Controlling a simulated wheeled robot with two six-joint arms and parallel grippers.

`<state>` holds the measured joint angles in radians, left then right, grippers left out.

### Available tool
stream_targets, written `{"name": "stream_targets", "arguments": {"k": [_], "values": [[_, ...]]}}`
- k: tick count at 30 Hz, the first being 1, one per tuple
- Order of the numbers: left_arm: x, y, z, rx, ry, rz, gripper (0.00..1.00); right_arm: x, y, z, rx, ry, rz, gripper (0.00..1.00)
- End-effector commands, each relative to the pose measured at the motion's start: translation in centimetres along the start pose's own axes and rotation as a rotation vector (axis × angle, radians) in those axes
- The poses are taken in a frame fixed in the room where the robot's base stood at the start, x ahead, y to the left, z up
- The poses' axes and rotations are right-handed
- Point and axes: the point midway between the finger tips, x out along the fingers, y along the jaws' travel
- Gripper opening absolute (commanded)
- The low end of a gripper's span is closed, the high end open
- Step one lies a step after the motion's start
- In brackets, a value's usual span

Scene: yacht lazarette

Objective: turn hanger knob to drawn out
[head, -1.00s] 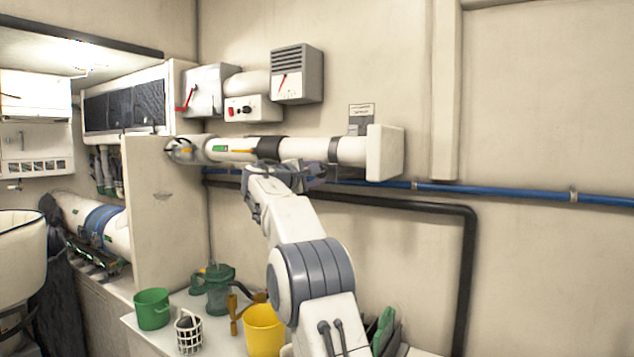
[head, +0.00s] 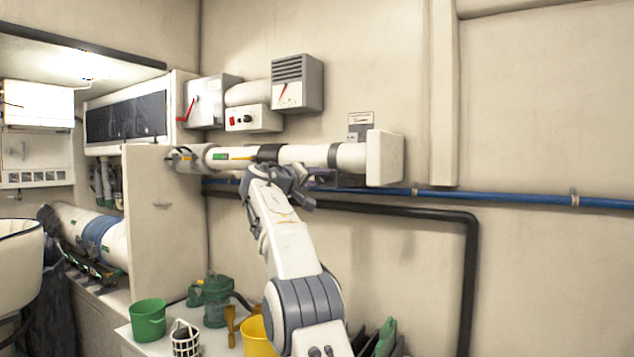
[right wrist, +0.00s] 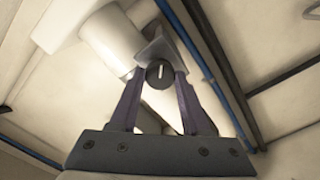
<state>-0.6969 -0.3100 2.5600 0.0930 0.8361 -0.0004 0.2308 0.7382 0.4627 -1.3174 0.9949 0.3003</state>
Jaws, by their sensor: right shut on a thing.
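The hanger knob (right wrist: 158,74) is a small dark round knob with a pale line on its face, seen in the right wrist view under a grey bracket (right wrist: 160,50). My right gripper (right wrist: 161,82) is shut on it, with one purple finger on each side. The pale line stands nearly upright in that view. In the head view my right gripper (head: 300,180) is just below the white horizontal tube (head: 305,154), and the knob cannot be made out there. My left gripper is not in view.
A blue pipe (head: 500,196) and a black pipe (head: 420,212) run along the wall behind my arm. Grey and white boxes (head: 297,84) hang above the tube. A green bucket (head: 148,320), white basket (head: 185,342) and yellow bucket (head: 257,338) stand below.

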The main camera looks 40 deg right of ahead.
Motion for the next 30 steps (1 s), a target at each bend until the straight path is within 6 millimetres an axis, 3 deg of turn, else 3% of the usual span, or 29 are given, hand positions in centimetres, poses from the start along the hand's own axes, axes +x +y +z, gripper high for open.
{"name": "stream_targets", "arguments": {"k": [18, 30], "values": [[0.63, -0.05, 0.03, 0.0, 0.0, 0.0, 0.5, -0.02, -0.28, 0.04, 0.564, -0.002, -0.004, 0.0], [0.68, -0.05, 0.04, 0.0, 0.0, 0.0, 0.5, -0.01, -0.29, 0.03, 0.779, -0.003, -0.003, 0.0]]}}
